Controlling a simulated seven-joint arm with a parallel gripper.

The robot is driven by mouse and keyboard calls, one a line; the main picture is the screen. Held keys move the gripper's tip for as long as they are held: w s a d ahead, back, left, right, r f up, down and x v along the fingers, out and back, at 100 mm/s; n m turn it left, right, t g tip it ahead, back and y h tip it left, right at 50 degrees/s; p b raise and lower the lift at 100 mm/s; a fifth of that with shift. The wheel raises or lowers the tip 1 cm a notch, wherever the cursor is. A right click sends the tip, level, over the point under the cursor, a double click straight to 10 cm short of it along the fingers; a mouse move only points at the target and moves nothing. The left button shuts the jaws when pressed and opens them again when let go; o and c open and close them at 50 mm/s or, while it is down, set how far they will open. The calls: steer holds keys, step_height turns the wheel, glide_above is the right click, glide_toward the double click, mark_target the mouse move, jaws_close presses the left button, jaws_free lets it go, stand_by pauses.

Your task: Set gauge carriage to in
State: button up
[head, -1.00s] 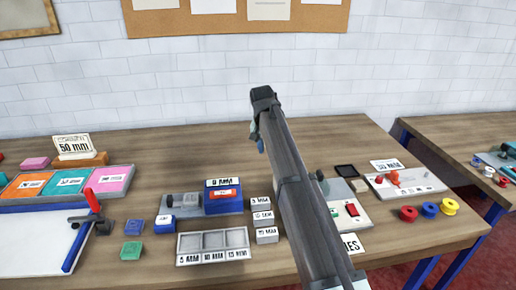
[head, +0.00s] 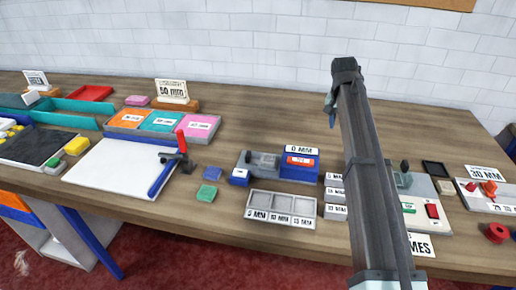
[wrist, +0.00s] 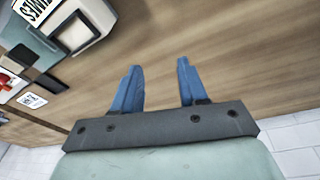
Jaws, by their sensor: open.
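A small gauge (head: 267,163) stands right of centre in the head view. It has a grey base with a dark block on it, and a blue housing (head: 298,165) at its right with a red label and a "0 MM" sign. A blue block (head: 239,177) sits at its front left end. I cannot tell for sure which part is the carriage. My gripper (wrist: 157,68) is open and empty in the wrist view, with two blue fingers apart over bare wood. In the head view my raised arm stands right of the gauge, and my gripper is apart from it.
A grey tray (head: 305,207) marked 5, 10 and 15 MM lies in front of the gauge. Labelled grey blocks (head: 335,196) stand to its right, beside my arm.

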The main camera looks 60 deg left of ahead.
steer(key=s+a+r+n+y, duration=0.1)
steer(key=s+a+r+n, duration=0.1)
steer(key=s+a, duration=0.6)
steer(key=s+a+r+n, duration=0.1)
steer(key=s+a, duration=0.4)
steer(key=s, duration=0.6)
steer(key=g+h, duration=0.1)
steer(key=g, duration=0.1)
glide_above(248, 154)
steer(key=shift+n, duration=0.3)
step_height(248, 154, down, 12)
steer(key=shift+w+f, duration=0.1)
steer(key=shift+f, duration=0.1)
jaws_close()
